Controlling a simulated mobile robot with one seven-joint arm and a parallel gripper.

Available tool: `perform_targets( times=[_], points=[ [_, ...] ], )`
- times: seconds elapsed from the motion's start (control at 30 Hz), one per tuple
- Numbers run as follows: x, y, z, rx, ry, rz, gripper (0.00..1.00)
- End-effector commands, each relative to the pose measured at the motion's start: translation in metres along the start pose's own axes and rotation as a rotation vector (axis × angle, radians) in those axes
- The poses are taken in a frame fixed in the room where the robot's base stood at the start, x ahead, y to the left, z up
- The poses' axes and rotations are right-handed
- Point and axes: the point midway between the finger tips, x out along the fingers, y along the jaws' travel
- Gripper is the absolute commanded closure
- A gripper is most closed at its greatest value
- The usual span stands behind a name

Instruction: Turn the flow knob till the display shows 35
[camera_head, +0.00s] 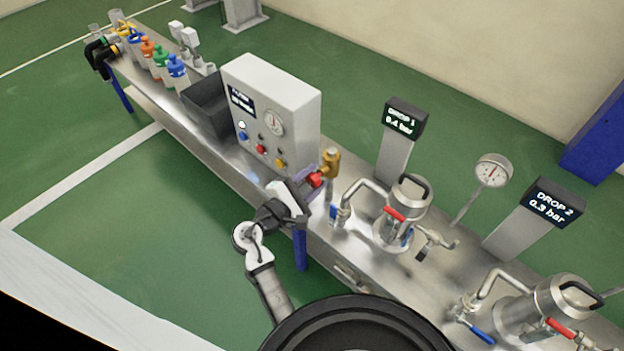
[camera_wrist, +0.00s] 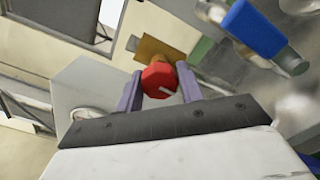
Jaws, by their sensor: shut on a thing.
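The red flow knob (camera_head: 317,179) sits on a brass valve (camera_head: 331,160) at the front of the bench, right of the control box. In the wrist view the knob (camera_wrist: 158,78) faces me with a white pointer line slanting to its lower right. My gripper (camera_head: 309,178) is shut on the knob, one purple finger on each side of it in the wrist view (camera_wrist: 159,88). The box's dark display (camera_head: 241,102) carries small text that I cannot read. The DROP 1 display (camera_head: 401,120) reads 0.4 bar and the DROP 2 display (camera_head: 554,203) reads 0.3 bar.
The control box (camera_head: 290,95) has a dial gauge and several coloured buttons. Lidded steel vessels (camera_head: 408,205) with red and blue handles stand on the bench to the right. A dark bin (camera_head: 205,103) and coloured bottles (camera_head: 160,57) stand left. Green floor in front is clear.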

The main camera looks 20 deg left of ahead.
Motion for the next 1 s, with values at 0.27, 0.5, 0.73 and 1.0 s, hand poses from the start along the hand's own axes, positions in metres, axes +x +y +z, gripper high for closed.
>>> perform_targets(
  times=[0.27, 0.5, 0.73, 1.0],
  points=[
    [0.000, 0.000, 0.000, -0.001, -0.001, 0.000, 0.62],
    [0.000, 0.000, 0.000, -0.001, -0.001, 0.000, 0.42],
    [-0.002, 0.000, 0.000, -0.002, 0.000, 0.000, 0.42],
    [-0.044, -0.001, -0.002, -0.002, 0.002, 0.002, 0.42]
  ],
)
